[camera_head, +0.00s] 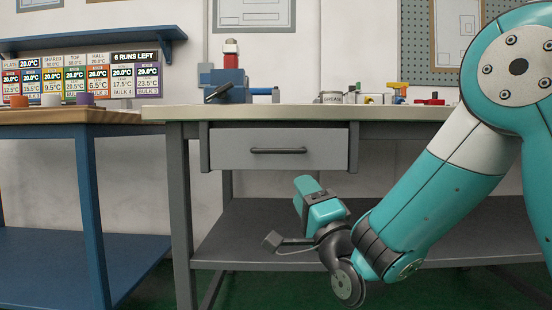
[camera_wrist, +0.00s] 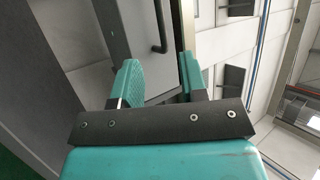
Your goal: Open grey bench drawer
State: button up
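The grey drawer (camera_head: 236,149) hangs under the left part of the bench top, and its front looks shut, level with its side panels. Its dark bar handle (camera_head: 278,150) runs level across the middle of the front. My gripper (camera_head: 305,182) is below and slightly right of the handle, pointing up toward the drawer. In the wrist view, my gripper (camera_wrist: 159,62) is open, with two teal fingers apart and nothing between them. The handle (camera_wrist: 160,27) shows beyond the fingertips, near the top of the gap, and does not touch them.
The grey bench top (camera_head: 330,112) carries a blue vise (camera_head: 229,84) and several small items. A grey lower shelf (camera_head: 240,225) lies below my gripper. A blue-legged table (camera_head: 88,200) stands at left. The space just in front of the drawer looks clear.

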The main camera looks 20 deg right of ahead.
aim_at(278, 153)
jog(key=p+x, duration=0.7)
jog(key=x, duration=0.5)
jog(key=shift+w+a+r+p, duration=0.1)
jog(key=shift+w+r+p, duration=0.05)
jog(key=shift+r+p, duration=0.2)
jog(key=shift+p+x, duration=0.8)
jog(key=shift+x, duration=0.1)
jog(key=shift+w+f, duration=0.1)
jog(key=shift+f, duration=0.1)
grip_shut()
